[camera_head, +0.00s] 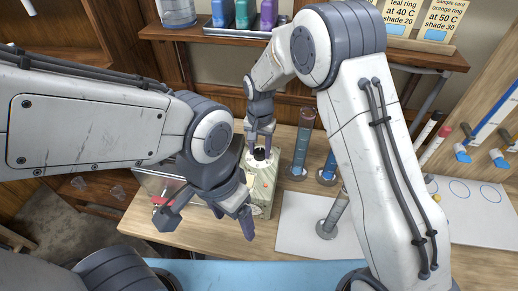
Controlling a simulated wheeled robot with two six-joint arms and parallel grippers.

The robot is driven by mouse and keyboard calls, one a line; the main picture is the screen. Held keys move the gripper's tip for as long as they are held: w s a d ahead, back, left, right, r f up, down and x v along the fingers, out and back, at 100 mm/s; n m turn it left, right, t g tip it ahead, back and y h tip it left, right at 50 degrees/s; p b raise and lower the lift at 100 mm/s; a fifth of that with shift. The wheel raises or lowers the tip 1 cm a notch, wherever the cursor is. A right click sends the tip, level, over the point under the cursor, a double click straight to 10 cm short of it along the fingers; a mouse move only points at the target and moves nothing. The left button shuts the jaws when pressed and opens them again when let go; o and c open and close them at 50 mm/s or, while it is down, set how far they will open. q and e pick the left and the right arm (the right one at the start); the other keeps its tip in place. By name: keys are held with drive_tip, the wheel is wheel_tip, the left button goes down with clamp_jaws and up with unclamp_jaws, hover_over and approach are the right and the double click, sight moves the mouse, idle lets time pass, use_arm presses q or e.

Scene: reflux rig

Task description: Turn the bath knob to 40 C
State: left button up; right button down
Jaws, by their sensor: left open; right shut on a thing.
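The bath's pale green and cream control box (263,186) stands on the wooden bench near the middle of the head view. Its dark knob (260,154) is on top. My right gripper (260,146) points down from above and is shut on the knob. The dial marks are too small to read, and the knob is partly hidden by the fingers. My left gripper (207,220) is open and empty, in front of and to the left of the box. My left arm and gripper hide part of the bath's clear tank (155,184).
Glass cylinders (303,140) stand right of the box. A grey cylinder (334,214) stands on a white mat (292,232). A shelf (205,36) behind holds coloured bottles (243,14) and cards, one reading "teal ring at 40 C" (402,14). Tools hang at right.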

sight(260, 151)
drive_tip(key=shift+w+r, duration=0.15)
drive_tip(key=shift+w, duration=0.05)
drive_tip(key=shift+c, duration=1.8)
unclamp_jaws()
drive_tip(key=shift+s, duration=0.1)
wheel_tip(260, 151, up, 10)
drive_tip(key=b, duration=0.2)
drive_tip(key=shift+r, duration=0.2)
